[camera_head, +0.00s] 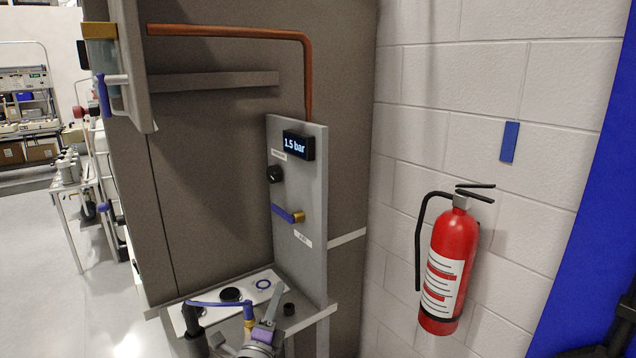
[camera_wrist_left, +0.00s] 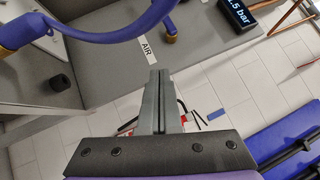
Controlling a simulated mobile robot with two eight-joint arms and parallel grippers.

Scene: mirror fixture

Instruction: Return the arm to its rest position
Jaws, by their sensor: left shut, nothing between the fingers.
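My left gripper (camera_head: 274,304) is low in the head view, in front of the panel's small shelf (camera_head: 325,312). Its grey fingers are together with nothing between them. In the left wrist view the shut fingers (camera_wrist_left: 153,95) point up the picture, toward the grey panel, and overlap part of the fire extinguisher behind. A blue hose (camera_head: 215,303) with a brass end fitting (camera_head: 249,316) lies close to the gripper in the head view. In the left wrist view the hose (camera_wrist_left: 100,36) arches above the fingertips, apart from them. My right gripper is not seen.
An upright grey panel (camera_head: 315,235) carries a "1.5 bar" display (camera_head: 298,145), a black knob (camera_head: 275,174) and a blue-handled valve (camera_head: 288,213). A red fire extinguisher (camera_head: 449,265) hangs on the white block wall (camera_head: 560,80). Open floor (camera_head: 60,290) lies left.

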